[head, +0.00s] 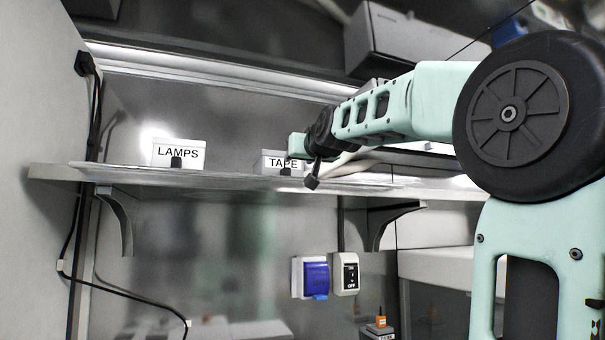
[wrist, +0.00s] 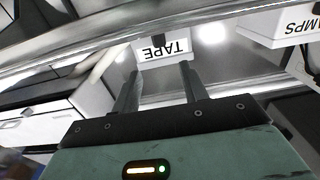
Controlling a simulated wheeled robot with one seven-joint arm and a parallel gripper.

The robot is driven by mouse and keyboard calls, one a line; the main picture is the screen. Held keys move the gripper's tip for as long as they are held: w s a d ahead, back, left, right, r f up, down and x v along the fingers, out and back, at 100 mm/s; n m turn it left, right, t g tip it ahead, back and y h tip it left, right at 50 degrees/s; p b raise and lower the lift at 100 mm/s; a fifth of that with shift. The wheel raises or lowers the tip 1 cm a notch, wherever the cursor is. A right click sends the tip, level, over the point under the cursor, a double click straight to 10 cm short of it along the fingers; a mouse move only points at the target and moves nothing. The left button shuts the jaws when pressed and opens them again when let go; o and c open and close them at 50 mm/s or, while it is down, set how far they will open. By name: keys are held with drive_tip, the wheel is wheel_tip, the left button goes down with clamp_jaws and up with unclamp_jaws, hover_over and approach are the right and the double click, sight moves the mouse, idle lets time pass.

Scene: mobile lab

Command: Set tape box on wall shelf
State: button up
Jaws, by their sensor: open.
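The white tape box (head: 270,160), labelled TAPE, stands on the wall shelf (head: 120,174), right of the lamps box. My gripper (head: 312,183) is at the shelf's front edge, just right of the tape box in the head view, and my arm hides part of the box's right side. In the wrist view the tape box (wrist: 160,57) appears upside down, beyond my two spread fingers (wrist: 160,80). My gripper is open. I cannot tell whether a fingertip touches the box.
A white lamps box (head: 178,153) stands on the shelf to the left, with a gap between the boxes. Brackets (head: 118,220) hold the shelf from below. A blue socket (head: 311,277) and a white switch (head: 346,273) are on the wall underneath. Cables hang at the left.

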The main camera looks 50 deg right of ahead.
drive_tip(key=shift+s+a+f+b, duration=0.1)
drive_tip(key=shift+s+a+b, duration=0.3)
drive_tip(key=shift+b, duration=0.6)
drive_tip(key=shift+s, duration=0.1)
